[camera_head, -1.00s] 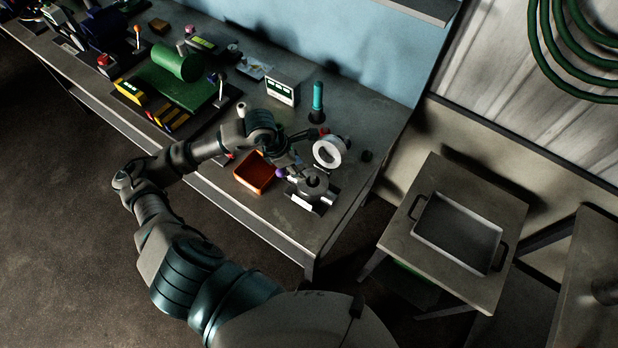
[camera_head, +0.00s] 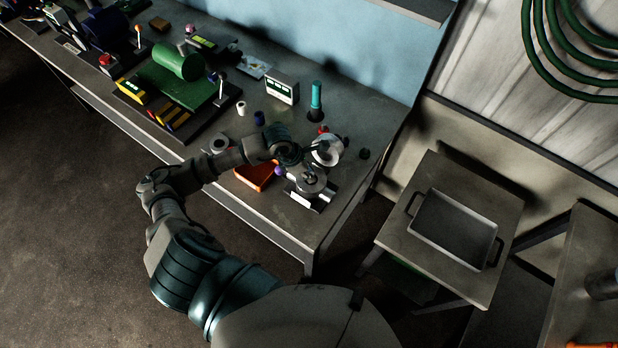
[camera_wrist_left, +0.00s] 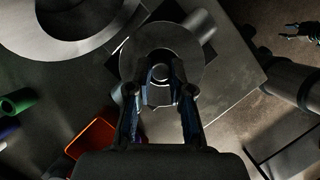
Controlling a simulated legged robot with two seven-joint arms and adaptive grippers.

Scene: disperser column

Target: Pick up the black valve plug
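My left gripper (camera_head: 300,160) reaches over the grey round valve body (camera_head: 309,182) near the right end of the workbench. In the left wrist view the two fingers of my left gripper (camera_wrist_left: 162,75) are apart, over the middle of the round grey valve body (camera_wrist_left: 186,42). A dark round opening or part lies between the fingertips; I cannot tell if it is the black valve plug, or if the fingers touch it. A small dark cylinder (camera_head: 364,153) stands near the bench's right edge.
An orange tray (camera_head: 256,178) is left of the valve body. A white ring-shaped part (camera_head: 328,153) is just behind it. A teal-topped bottle (camera_head: 316,98) and a white display box (camera_head: 282,88) stand farther back. A side table holds a metal pan (camera_head: 455,228).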

